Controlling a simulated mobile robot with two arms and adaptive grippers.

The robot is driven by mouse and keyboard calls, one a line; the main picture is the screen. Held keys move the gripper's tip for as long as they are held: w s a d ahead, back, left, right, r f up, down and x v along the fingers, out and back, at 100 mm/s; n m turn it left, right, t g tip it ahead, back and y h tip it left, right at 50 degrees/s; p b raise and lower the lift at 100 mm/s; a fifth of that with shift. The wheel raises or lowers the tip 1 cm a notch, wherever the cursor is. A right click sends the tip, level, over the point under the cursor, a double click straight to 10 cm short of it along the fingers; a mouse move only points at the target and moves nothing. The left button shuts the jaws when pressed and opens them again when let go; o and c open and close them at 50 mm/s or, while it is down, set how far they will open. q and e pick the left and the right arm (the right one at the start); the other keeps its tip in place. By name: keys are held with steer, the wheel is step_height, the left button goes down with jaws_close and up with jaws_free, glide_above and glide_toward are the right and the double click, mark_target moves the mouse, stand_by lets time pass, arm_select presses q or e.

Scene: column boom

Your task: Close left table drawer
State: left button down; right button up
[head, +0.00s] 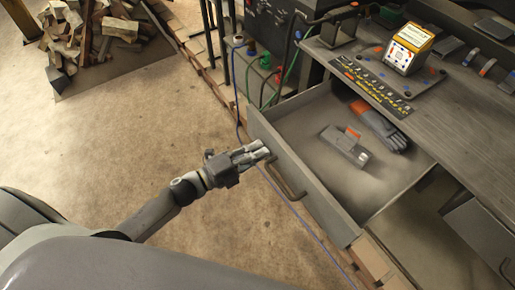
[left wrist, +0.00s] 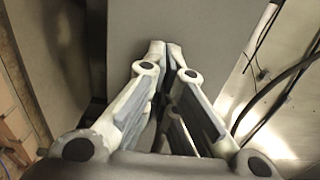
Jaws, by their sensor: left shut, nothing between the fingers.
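The left table drawer (head: 298,178) is pulled out from under the grey table (head: 440,85) in the head view. Its dark bar handle (head: 283,184) is on the front panel. A grey tool (head: 345,147) and a dark glove-like item (head: 378,127) lie inside it. My left gripper (head: 268,151) is shut and empty, with its fingertips at the drawer's front panel, left of the handle. Whether they touch cannot be told. In the left wrist view the shut fingertips (left wrist: 166,44) point at a plain grey surface (left wrist: 165,20). My right gripper is not in view.
A second handled drawer or cabinet front (head: 483,238) is at the lower right. A yellow and white box (head: 408,48) stands on the table. Cables and a dark machine (head: 275,30) are behind the drawer. A wood pile (head: 90,30) lies at the upper left; the floor between is clear.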

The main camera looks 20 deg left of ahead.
arm_select(q)
steer(key=shift+w, duration=0.1)
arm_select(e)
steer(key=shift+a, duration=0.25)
